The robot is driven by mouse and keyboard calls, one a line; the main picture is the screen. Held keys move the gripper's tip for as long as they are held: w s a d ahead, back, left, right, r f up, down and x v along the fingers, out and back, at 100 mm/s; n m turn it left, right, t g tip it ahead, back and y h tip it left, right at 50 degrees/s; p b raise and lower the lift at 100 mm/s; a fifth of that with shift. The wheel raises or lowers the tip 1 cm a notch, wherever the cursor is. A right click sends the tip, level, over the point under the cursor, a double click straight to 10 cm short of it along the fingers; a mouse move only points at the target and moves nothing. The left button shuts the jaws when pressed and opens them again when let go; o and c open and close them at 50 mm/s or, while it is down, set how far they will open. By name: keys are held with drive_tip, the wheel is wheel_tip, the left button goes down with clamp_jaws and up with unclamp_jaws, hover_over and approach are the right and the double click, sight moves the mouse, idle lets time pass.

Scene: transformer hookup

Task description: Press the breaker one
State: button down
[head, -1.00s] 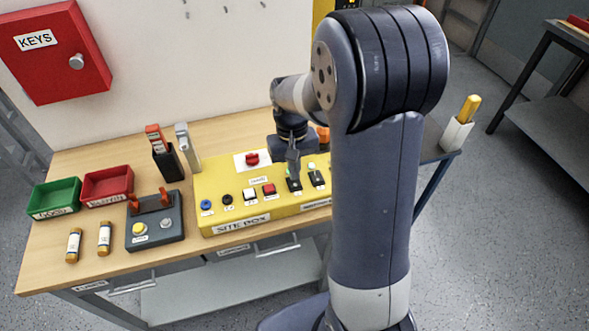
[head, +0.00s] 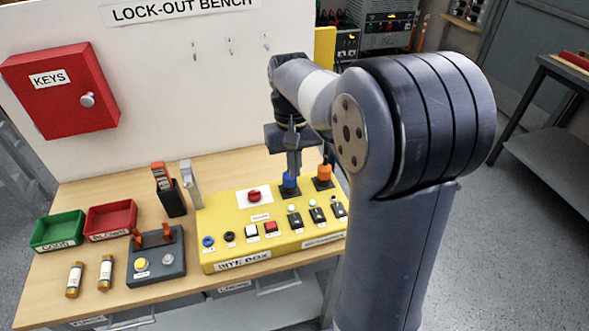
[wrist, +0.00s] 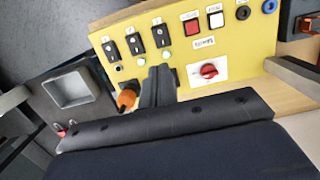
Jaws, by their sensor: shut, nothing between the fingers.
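The wrist view shows the row turned round, with the left one (wrist: 161,36), middle one (wrist: 135,42) and right one (wrist: 110,48). My gripper (head: 293,174) is shut and empty, raised above the box's back edge and partly covering a blue connector. In the wrist view its fingertips (wrist: 160,70) appear beside the left breaker's lamp.
The site box (head: 228,228) also carries a red rotary knob (head: 253,196), a red button (head: 270,227), a white button (head: 251,231) and two round sockets. An orange connector (head: 323,174) stands behind the breakers. A grey switch unit (head: 157,262) and two trays are at the left.

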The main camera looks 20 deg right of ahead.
sight(299, 223)
drive_tip(key=shift+s+r, duration=0.1)
drive_tip(key=shift+s, duration=0.4)
drive_tip(key=f, duration=0.4)
drive_tip(key=s+f, duration=0.1)
drive_tip(key=f, duration=0.9)
drive_tip(key=shift+s+p, duration=0.35)
drive_tip(key=shift+f+b, duration=0.25)
drive_tip(key=shift+b, duration=0.05)
drive_tip(key=shift+s+f, duration=0.15)
drive_tip(key=shift+s, duration=0.15)
